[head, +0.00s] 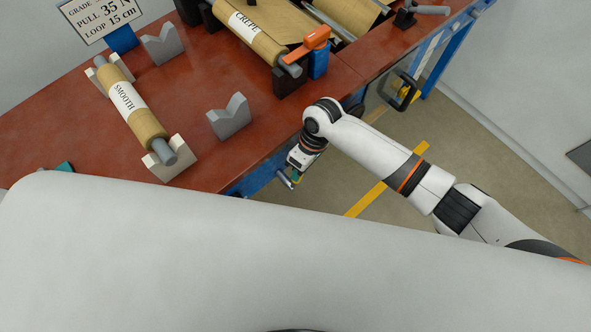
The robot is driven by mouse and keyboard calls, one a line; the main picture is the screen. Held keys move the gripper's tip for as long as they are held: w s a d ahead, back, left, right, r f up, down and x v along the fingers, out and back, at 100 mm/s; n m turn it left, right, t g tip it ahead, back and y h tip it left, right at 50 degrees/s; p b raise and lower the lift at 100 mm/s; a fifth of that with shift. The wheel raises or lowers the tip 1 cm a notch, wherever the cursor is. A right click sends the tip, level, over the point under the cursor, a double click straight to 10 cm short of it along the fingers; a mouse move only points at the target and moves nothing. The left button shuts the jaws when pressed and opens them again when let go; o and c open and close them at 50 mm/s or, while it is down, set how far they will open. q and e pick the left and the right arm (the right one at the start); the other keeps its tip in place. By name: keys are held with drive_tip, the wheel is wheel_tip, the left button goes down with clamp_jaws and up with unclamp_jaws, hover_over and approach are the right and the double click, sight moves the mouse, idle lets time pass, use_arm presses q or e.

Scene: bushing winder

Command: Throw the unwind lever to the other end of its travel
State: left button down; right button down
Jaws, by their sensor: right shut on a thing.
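My right gripper (293,178) is low at the bench's front edge, beside the blue front rail. It is shut on a short grey metal bar (284,178), which looks like the unwind lever. Most of the bar and the jaws is hidden by the wrist, and its pivot does not show. An orange handle (308,43) on a blue block stands on the bench at the end of the roll marked CREPE (257,39), apart from the gripper. My left gripper is out of view.
The red-brown bench top (215,175) carries a roll marked SMOOTH (125,97) on pale cradles and two grey V-blocks (228,116) (162,44). A sign (103,15) stands at the back left. The floor (375,160) right of the bench is open, with a yellow stripe.

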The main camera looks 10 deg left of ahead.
drive_tip(key=shift+w+d+f+g+y+b, duration=0.35)
drive_tip(key=shift+w+g+y+b, duration=0.15)
drive_tip(key=shift+g, duration=0.2)
drive_tip(key=shift+w+d+f+g+y+b, duration=0.25)
drive_tip(key=shift+w+d+g+y+b, duration=0.2)
drive_tip(key=shift+g+y+b, duration=0.45)
drive_tip(key=c, duration=1.2)
unclamp_jaws()
drive_tip(key=shift+w, duration=0.1)
drive_tip(key=shift+c, duration=0.2)
drive_tip(key=b+v, duration=0.1)
drive_tip(key=v, duration=1.1)
drive_tip(key=shift+a+b, duration=0.25)
drive_tip(key=shift+b, duration=0.1)
drive_tip(key=shift+r, duration=0.15)
